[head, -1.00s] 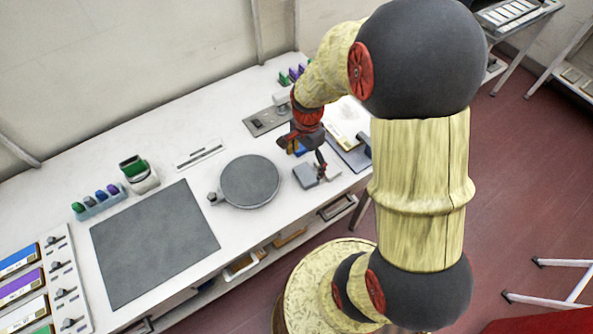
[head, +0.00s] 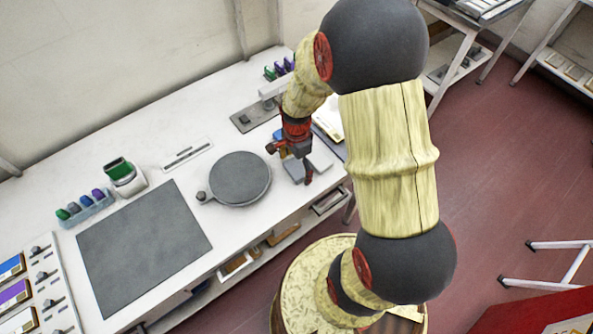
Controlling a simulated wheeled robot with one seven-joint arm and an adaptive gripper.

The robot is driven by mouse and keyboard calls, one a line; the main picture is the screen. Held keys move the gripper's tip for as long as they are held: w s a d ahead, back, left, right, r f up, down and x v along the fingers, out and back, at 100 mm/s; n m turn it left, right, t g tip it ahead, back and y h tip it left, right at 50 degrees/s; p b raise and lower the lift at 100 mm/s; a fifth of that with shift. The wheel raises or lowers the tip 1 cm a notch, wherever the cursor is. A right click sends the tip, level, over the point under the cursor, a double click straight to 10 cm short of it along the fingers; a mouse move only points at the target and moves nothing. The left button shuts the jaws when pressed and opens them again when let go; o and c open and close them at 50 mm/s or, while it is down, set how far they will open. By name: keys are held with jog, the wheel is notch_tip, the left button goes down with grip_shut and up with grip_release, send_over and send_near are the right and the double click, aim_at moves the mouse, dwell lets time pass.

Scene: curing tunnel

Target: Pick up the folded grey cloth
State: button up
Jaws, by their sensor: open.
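A small flat grey piece that looks like the folded grey cloth (head: 293,172) lies on the white bench near its front edge. A paler grey piece (head: 321,159) lies just right of it; I cannot tell whether the two are one thing. My gripper (head: 289,164) is open over these pieces, with one finger to the left and one reaching down in front. It hides part of them. I cannot tell whether a finger touches the cloth.
A round grey plate (head: 240,178) lies left of my gripper, and a large dark mat (head: 143,248) lies farther left. A grey stand (head: 254,117) is behind. A clipboard-like board (head: 329,122) is at the right. Open shelves (head: 237,264) run under the bench.

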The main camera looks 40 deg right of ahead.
aim_at(297, 168)
jog(key=shift+r, duration=0.1)
jog(key=c, duration=1.1)
jog(key=shift+r, duration=0.6)
notch_tip(297, 168, up, 2)
jog(key=shift+r+p, duration=0.25)
jog(key=shift+p, duration=0.5)
jog(key=s+a+r+p, duration=0.1)
jog(key=s+a+r, duration=0.1)
jog(key=s+r, duration=0.1)
jog(key=s+a+r+p, duration=0.1)
jog(key=s+a+r, duration=0.1)
jog(key=s, duration=0.3)
jog(key=s+a+r+p, duration=0.1)
jog(key=s+r, duration=0.3)
jog(key=shift+s+a+r, duration=0.15)
jog(key=shift+s+a, duration=0.2)
jog(key=shift+a, duration=0.05)
